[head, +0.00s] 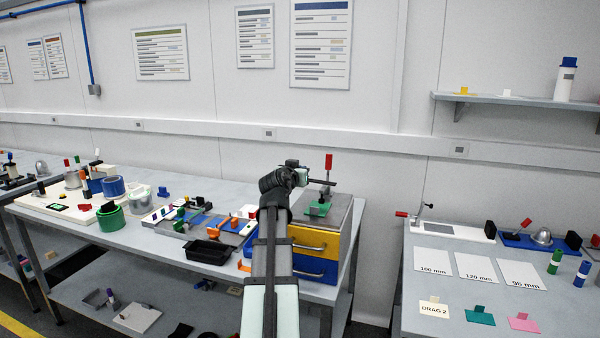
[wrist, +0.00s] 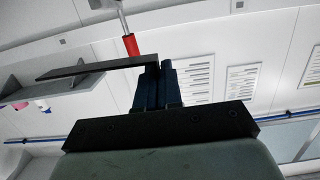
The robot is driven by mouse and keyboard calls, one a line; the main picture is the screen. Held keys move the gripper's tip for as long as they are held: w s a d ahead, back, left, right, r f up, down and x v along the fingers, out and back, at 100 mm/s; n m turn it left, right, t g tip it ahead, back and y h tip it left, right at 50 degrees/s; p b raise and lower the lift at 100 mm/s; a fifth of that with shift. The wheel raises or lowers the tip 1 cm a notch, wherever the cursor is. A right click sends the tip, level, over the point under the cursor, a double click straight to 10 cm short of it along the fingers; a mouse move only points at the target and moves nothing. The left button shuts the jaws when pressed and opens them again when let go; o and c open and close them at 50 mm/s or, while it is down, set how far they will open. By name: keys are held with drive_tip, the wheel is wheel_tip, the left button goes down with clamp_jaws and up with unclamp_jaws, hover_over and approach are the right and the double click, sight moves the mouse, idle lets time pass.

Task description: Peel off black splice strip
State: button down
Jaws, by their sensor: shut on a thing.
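My gripper (head: 307,180) is above the drawer cabinet in the middle of the head view. Its fingers also show in the wrist view (wrist: 157,80), closed together around one end of a flat black strip (wrist: 95,68). The strip sticks out to the left there, and in the head view the same strip (head: 325,182) sticks out to the right of the fingers. It looks stiff and about level. Behind it stands a red handle (head: 328,161), also seen in the wrist view (wrist: 131,45). Whether the strip touches anything else is hard to tell.
A green piece (head: 318,208) sits on the cabinet (head: 312,243), which has yellow and blue drawers. A black tray (head: 208,252) and several coloured parts crowd the left bench. The right bench holds white cards (head: 476,267), tabs and clamps. A shelf (head: 510,98) hangs at upper right.

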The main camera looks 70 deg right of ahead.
drive_tip(key=shift+r, duration=2.5)
idle(0.4)
idle(0.4)
drive_tip(key=w+a+f+n+t+y, duration=0.2)
drive_tip(key=w+a+f+n+t, duration=0.15)
drive_tip(key=w+a, duration=0.75)
drive_tip(key=w+a+f+n+t+y, duration=0.25)
drive_tip(key=w+a+t, duration=0.4)
drive_tip(key=w, duration=0.85)
drive_tip(key=w+a+f+n+t+y, duration=0.2)
drive_tip(key=w+a+f+n+t, duration=0.15)
drive_tip(key=w+a, duration=0.85)
drive_tip(key=w+a+f+n+t+y, duration=0.1)
drive_tip(key=w+a+f+n+y, duration=0.15)
drive_tip(key=w+a, duration=0.65)
drive_tip(key=w+a+f+n+t+y, duration=0.15)
drive_tip(key=w+a+f, duration=0.3)
drive_tip(key=a, duration=0.85)
drive_tip(key=w+a+n+y, duration=0.2)
drive_tip(key=a, duration=0.9)
drive_tip(key=w+a+f+n+y, duration=0.1)
drive_tip(key=w+a+n+y, duration=0.1)
drive_tip(key=a, duration=1)
drive_tip(key=shift+a+f+y, duration=0.2)
drive_tip(key=shift+f+y, duration=0.1)
drive_tip(key=shift+y, duration=0.55)
